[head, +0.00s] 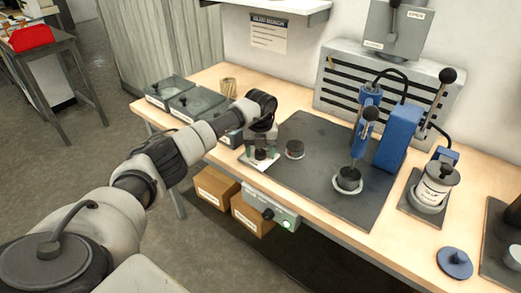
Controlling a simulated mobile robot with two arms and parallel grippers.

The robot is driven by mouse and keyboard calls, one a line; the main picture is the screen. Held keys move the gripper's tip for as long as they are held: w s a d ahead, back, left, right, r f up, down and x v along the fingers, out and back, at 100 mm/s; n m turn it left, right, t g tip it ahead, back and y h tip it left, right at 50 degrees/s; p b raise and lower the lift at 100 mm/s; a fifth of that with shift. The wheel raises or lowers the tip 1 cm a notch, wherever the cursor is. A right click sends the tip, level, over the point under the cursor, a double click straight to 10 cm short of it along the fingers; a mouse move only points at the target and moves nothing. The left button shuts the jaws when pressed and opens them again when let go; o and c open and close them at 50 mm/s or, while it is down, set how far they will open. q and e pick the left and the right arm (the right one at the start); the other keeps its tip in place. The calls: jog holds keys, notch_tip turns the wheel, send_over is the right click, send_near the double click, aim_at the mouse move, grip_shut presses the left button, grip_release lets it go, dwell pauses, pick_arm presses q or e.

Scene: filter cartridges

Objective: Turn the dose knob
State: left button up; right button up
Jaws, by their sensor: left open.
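A grey control box (252,197) hangs at the bench's front edge. It has a black knob (267,214) and a lit green button (287,224). The knob looks like the dose knob, but its label is too small to read. My left gripper (261,153) is open and points down over a small white plate (274,163) with a dark part on it, above and behind the box. The gripper is apart from the knob. Whether it touches the dark part cannot be told. My right gripper is not in view.
A dark round part (295,149) lies on the grey mat (310,185). A blue press (398,138) stands at the mat's right, with a glue pot (436,187) beside it. Lidded trays (168,88) are at the left. Cardboard boxes (214,186) sit below the bench.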

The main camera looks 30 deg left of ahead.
pick_arm(q)
jog(key=shift+c, duration=1.8)
jog(key=c, duration=0.6)
jog(key=shift+o, duration=0.2)
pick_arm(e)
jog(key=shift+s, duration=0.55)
